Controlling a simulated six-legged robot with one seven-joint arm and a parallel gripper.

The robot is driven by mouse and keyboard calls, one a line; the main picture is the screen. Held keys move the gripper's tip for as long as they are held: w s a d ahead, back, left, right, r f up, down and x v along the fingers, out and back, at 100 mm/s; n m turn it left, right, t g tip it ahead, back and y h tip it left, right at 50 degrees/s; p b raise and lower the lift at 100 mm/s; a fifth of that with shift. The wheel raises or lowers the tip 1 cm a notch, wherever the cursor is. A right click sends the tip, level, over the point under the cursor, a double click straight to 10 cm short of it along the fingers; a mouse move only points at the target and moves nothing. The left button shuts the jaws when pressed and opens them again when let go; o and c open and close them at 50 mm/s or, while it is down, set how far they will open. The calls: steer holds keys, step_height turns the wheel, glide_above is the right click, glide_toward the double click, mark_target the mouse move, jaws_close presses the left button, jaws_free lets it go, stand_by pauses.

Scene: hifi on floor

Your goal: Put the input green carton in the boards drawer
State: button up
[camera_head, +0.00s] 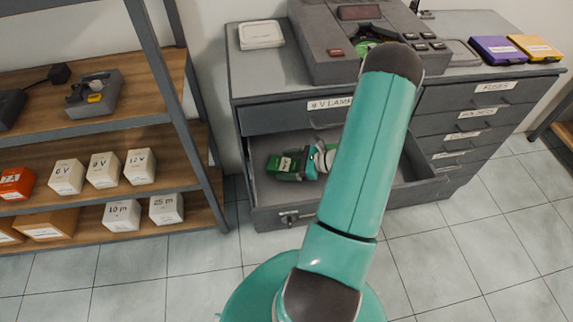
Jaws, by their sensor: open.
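A dark green carton (286,166) with a small pale label lies inside an open drawer (262,190) of the grey cabinet, towards its left side. The drawer's front faces me, and I cannot read its label. My gripper (319,159) is low in the drawer, just right of the carton, partly hidden behind my teal arm. It is open; I cannot tell whether it touches the carton. The arm also covers the middle of the drawer.
A grey machine (335,50) stands on the cabinet, with purple (497,49) and yellow (535,47) boxes to its right. Shut drawers, one labelled fuses (492,88), are at right. A shelf (100,195) with small cartons stands at left. The tiled floor in front is clear.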

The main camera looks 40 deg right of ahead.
steer(key=v, duration=1.1)
steer(key=shift+s+d, duration=0.15)
steer(key=shift+s, duration=0.05)
steer(key=w+a+r+n+g, duration=0.3)
steer(key=a+r+n+g, duration=0.1)
steer(key=a+r+n, duration=0.4)
steer(key=w+a+r+n+g, duration=0.4)
steer(key=a+r+n, duration=0.2)
steer(key=a+r, duration=0.35)
steer(key=s+a+r+n+t+h, duration=0.1)
steer(key=s+a+r+n+h, duration=0.2)
steer(key=a+r+n, duration=0.4)
steer(key=s+a+r+n+t+h, duration=0.1)
steer(key=s+a+r+n+h, duration=0.3)
steer(key=a+r+n, duration=0.3)
steer(key=a+n, duration=0.1)
steer(key=a, duration=0.1)
steer(key=shift+s+a+r, duration=0.15)
steer(key=shift+s+a, duration=0.1)
steer(key=shift+a, duration=0.15)
